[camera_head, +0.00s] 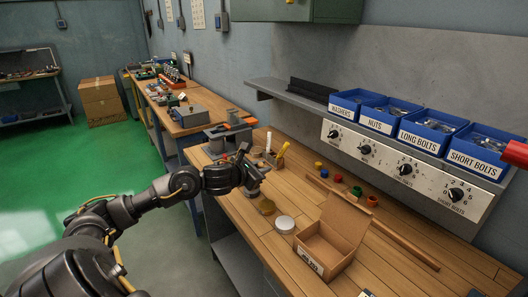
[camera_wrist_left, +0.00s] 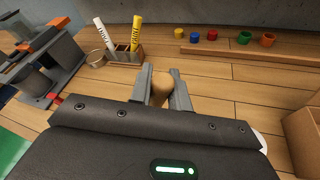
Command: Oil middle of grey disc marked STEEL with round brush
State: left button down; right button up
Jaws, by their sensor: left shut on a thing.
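My left gripper (camera_head: 254,188) is over the wooden bench top, beside the pen holder. In the left wrist view its fingers (camera_wrist_left: 163,92) are shut on a tan, rounded thing (camera_wrist_left: 162,88), which looks like the wooden handle of the round brush. Its bristles are hidden. A pale grey disc (camera_head: 285,224) lies on the bench to the right of the gripper, in front of the open cardboard box. No marking on it can be read, so I cannot tell if it says STEEL. A brownish round thing (camera_head: 267,207) lies between it and the gripper. My right gripper is not in view.
A wooden holder (camera_wrist_left: 124,57) with a white and a yellow marker stands behind the gripper. A vise (camera_wrist_left: 40,75) is at left. Small coloured caps (camera_wrist_left: 212,35) stand along the back. An open cardboard box (camera_head: 325,250) takes the right front. Blue bins (camera_head: 428,132) sit on the shelf.

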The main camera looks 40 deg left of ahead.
pick_arm(q)
jog(key=shift+d+r+p, duration=0.15)
jog(key=shift+r+p, duration=1.5)
jog(key=shift+r, duration=1)
